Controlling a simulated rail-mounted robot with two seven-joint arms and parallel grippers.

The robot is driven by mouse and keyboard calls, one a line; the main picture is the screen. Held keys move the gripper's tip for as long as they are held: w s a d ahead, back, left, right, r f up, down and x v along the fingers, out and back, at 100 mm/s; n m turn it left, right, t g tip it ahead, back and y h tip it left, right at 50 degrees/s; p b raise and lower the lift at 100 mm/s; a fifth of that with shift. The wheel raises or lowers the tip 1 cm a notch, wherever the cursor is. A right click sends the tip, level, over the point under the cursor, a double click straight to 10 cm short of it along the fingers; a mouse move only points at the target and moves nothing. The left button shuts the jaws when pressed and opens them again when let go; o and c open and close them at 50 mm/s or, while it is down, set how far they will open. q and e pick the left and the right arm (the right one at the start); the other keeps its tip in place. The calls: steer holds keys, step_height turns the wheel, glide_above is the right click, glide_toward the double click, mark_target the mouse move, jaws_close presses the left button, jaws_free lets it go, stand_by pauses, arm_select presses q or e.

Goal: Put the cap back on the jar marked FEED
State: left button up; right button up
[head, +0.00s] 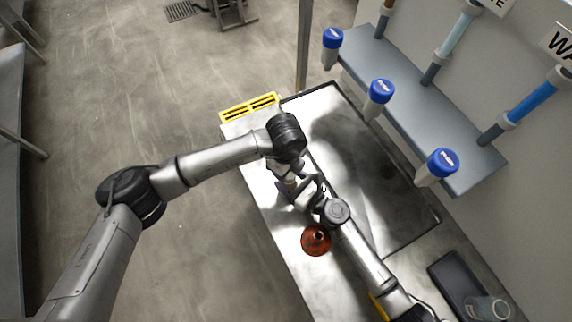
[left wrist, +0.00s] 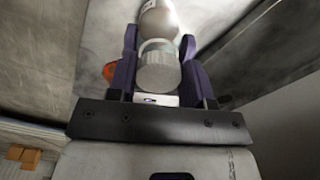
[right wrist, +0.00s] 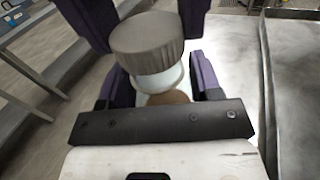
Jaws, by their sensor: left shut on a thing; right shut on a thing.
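A grey ribbed cap (right wrist: 147,40) shows in the right wrist view, directly above a pale, clear jar (right wrist: 160,80) with something brown low in it. My left gripper (left wrist: 158,45) is shut, apparently on the cap, whose round grey face (left wrist: 158,72) lies between its purple fingers. My right gripper (right wrist: 160,72) is shut, apparently on the jar. Cap and jar are lined up closely; I cannot tell whether the cap is seated. In the head view both hands meet over the bench's left side, largely hiding the jar. The word FEED is not readable.
An orange cone-shaped piece (head: 316,240) stands on the bench close to my right arm. A yellow slotted piece (head: 248,108) lies at the far end. Blue-topped containers (head: 379,92) line the grey shelf (head: 425,110). A dark tray (head: 455,275) and clear cup (head: 487,308) sit lower right.

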arm_select(q)
steer(key=shift+f, duration=0.5)
stand_by(0.5)
arm_select(e)
jaws_close()
arm_select(q)
steer(key=m, duration=0.5)
steer(key=shift+w+d, duration=0.1)
steer(key=shift+d, duration=0.1)
steer(key=m, duration=0.4)
steer(key=shift+d, duration=0.15)
steer(key=m, duration=0.6)
steer(key=shift+d, duration=0.25)
steer(key=m, duration=0.4)
steer(key=shift+d+m, duration=0.1)
steer(key=shift+m, duration=0.2)
